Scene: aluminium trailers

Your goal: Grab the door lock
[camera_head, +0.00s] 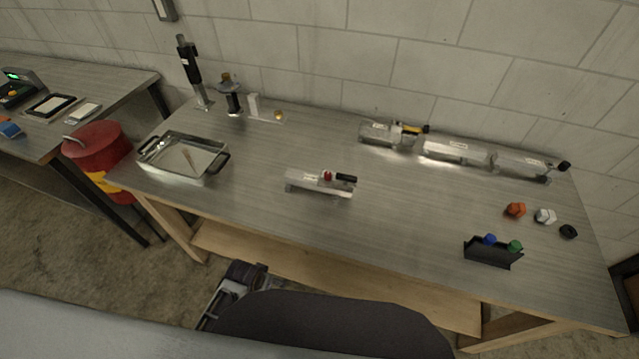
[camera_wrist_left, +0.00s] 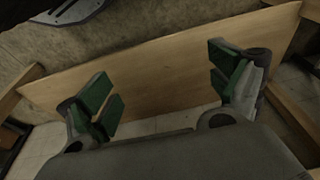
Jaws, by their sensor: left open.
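No part is clearly marked as the door lock. A small silver metal block with a red knob and a black handle (camera_head: 307,183) lies near the front middle of the table and may be it. Silver fixtures along the back right include one with a yellow and black part (camera_head: 385,134), a plain middle one (camera_head: 455,152) and one with a black knob (camera_head: 522,165). My left gripper (camera_wrist_left: 164,88) is open and empty, its green-padded fingers wide apart above a wooden board. It is apart from every tabletop part. My right gripper is not seen.
The metal table (camera_head: 400,215) has free room in its middle. A tray with black handles (camera_head: 182,176) stands left, before a black upright tool (camera_head: 192,70). Coloured knobs (camera_head: 515,209) and a black holder (camera_head: 490,254) are at right. A red drum (camera_head: 98,150) stands left of the table.

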